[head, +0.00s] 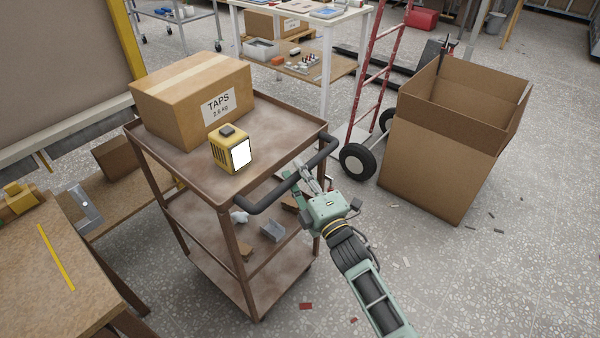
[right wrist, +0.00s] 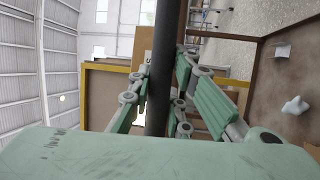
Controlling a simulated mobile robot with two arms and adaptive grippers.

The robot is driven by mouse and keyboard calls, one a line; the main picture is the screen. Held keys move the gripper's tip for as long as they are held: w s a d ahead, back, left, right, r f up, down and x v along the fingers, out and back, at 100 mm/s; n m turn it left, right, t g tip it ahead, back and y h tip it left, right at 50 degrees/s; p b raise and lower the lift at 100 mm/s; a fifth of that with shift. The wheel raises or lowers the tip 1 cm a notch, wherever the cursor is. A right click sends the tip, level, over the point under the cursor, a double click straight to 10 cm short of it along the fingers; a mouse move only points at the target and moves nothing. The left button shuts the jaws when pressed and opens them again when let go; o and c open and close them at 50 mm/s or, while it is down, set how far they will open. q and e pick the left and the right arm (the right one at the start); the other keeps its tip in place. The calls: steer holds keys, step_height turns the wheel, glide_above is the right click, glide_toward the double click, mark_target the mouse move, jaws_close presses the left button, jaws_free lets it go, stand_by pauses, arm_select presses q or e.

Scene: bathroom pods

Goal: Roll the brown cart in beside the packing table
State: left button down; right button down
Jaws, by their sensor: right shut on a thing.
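The brown cart (head: 285,128) has several shelves and stands upright on the floor in the middle of the head view. Its dark handle (head: 262,203) faces my side. My right gripper (head: 303,180) is shut on this handle. In the right wrist view the handle (right wrist: 165,60) runs between the fingers. A taps box (head: 178,102) and a yellow device with a white face (head: 231,150) sit on the cart's top. A wooden table (head: 75,255) is at the lower left and a white table (head: 327,38) at the back; I cannot tell which is the packing table. My left gripper is out of view.
A large open cardboard box (head: 440,150) stands on the right, beside a red hand truck (head: 376,75). A yellow-framed board (head: 60,70) stands at the left. Small scraps (head: 306,306) lie on the floor. The floor at the lower right is mostly clear.

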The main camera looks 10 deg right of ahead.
steer(key=c, duration=1.6)
jaws_free()
steer(key=shift+s, duration=0.1)
steer(key=v, duration=1.2)
